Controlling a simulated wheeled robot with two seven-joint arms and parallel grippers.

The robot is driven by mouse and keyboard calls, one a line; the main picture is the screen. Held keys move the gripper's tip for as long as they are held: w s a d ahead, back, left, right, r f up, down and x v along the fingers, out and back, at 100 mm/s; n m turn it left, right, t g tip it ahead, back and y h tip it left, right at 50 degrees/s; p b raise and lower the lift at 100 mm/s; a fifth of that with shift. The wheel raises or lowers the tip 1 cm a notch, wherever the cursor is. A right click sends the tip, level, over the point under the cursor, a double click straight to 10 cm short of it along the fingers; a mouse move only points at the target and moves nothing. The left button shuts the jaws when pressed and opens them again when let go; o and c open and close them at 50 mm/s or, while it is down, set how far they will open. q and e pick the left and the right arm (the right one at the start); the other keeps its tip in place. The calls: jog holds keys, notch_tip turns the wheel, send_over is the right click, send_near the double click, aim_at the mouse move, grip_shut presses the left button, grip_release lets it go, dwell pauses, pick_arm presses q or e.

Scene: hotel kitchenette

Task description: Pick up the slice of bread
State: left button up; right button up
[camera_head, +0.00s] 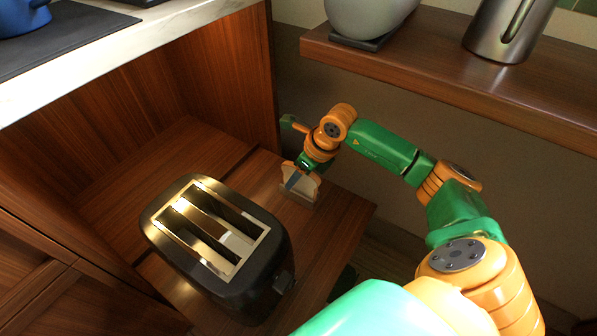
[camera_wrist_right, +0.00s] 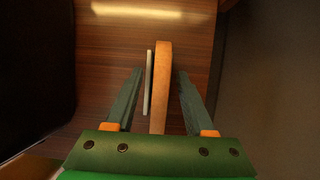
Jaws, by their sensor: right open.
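The slice of bread (camera_wrist_right: 162,86) stands upright on edge in the right wrist view, a tan strip between the two open fingers of my right gripper (camera_wrist_right: 160,72). A thin pale plate (camera_wrist_right: 148,82) stands close along its left side, also between the fingers. Gaps show between the fingers and both things. In the head view the bread (camera_head: 313,187) is small and partly hidden by my right gripper (camera_head: 301,174), which reaches down over it from above. My left gripper is not in view.
A black toaster (camera_head: 270,262) with two long slots stands left of the bread on the wooden surface (camera_head: 190,141). A wooden shelf (camera_head: 440,76) with a metal jug (camera_head: 500,28) and a grey rounded object (camera_head: 365,14) is above right. A marble counter (camera_head: 120,42) is upper left.

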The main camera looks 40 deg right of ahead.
jog(key=shift+w+a+f, duration=0.15)
jog(key=shift+w+f, duration=0.05)
jog(key=shift+f, duration=0.35)
grip_shut()
